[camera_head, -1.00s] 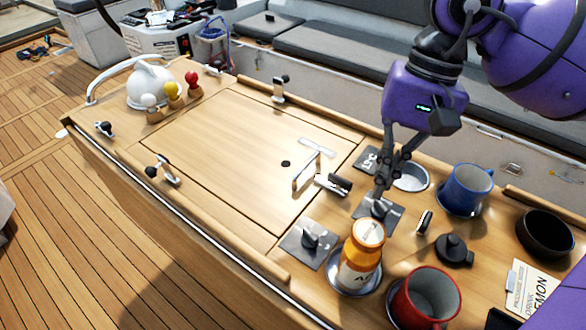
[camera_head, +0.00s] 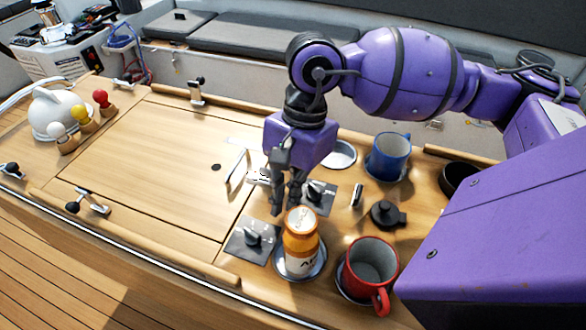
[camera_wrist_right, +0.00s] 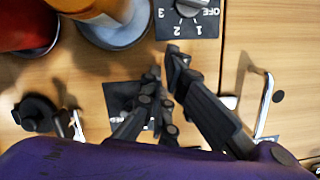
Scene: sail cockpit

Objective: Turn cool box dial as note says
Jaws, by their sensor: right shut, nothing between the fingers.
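A dark dial plate with a knob (camera_head: 252,234) lies on the counter left of the orange bottle in the head view. In the wrist view its knob (camera_wrist_right: 190,8) is cut by the top edge, with OFF, 1, 2 and 3 legible around it; its setting cannot be told. A second dial (camera_head: 318,192) is just right of my right gripper (camera_head: 284,206). Its plate (camera_wrist_right: 118,92) is partly hidden by my fingers in the wrist view. My right gripper is shut and empty, pointing down between the dials. Which dial is the cool box's is unclear. No note shows now. My left gripper is not in view.
An orange bottle (camera_head: 301,238) stands close in front of my gripper, with a red mug (camera_head: 371,262) beside it. A blue mug (camera_head: 389,157) and a black cap (camera_head: 388,214) are to the right. The hatch lid (camera_head: 150,160) is clear apart from its metal handle.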

